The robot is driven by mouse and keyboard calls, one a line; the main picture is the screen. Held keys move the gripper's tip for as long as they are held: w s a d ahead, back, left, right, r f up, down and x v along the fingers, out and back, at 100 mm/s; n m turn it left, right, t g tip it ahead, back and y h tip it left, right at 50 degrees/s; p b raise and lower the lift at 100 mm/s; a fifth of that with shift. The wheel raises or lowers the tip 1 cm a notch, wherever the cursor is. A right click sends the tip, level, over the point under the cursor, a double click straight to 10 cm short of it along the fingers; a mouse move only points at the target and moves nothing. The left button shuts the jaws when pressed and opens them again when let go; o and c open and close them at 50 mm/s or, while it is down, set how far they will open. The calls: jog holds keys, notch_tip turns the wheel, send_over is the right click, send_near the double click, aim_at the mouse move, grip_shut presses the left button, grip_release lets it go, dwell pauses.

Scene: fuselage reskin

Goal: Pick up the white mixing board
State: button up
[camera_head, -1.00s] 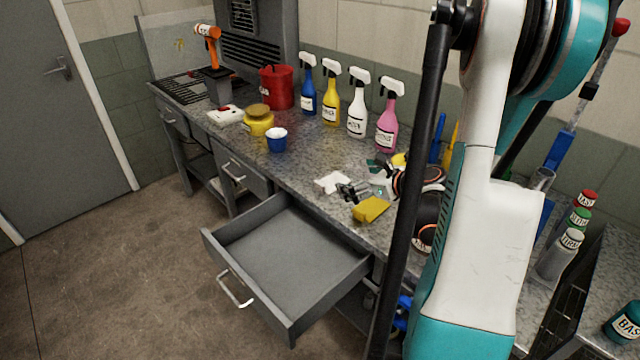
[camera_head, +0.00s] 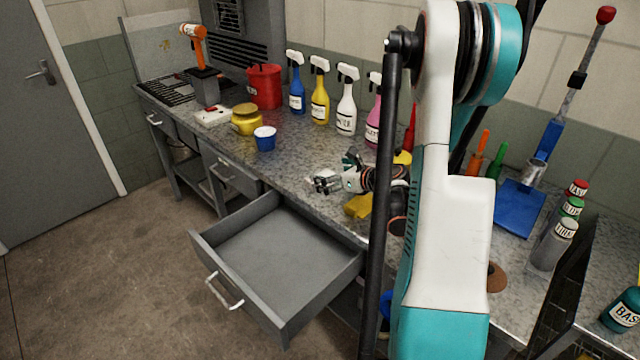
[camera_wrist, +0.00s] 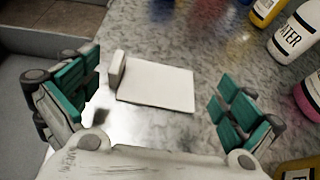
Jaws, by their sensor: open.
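The white mixing board (camera_wrist: 155,88) lies flat on the speckled grey worktop in the wrist view, with a raised white block or handle (camera_wrist: 117,68) at its left edge. My gripper (camera_wrist: 160,105) is open, with its teal-padded fingers on either side of the board and apart from it. Nothing is between the pads except the view of the board below. In the head view my gripper (camera_head: 322,184) is low over the worktop's front edge and hides most of the board.
An open grey drawer (camera_head: 278,255) juts out below the gripper. A yellow block (camera_head: 358,207) lies close by on the worktop. A blue cup (camera_head: 265,139), a yellow jar (camera_head: 246,120) and several spray bottles (camera_head: 346,105) stand behind and left. Worktop between the cup and gripper is clear.

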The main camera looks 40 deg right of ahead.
aim_at(322, 173)
jog(key=x, duration=0.2)
jog(key=b+x, duration=0.1)
jog(key=x, duration=0.1)
jog(key=shift+f, duration=0.4)
jog(key=shift+r, duration=0.1)
jog(key=c, duration=0.7)
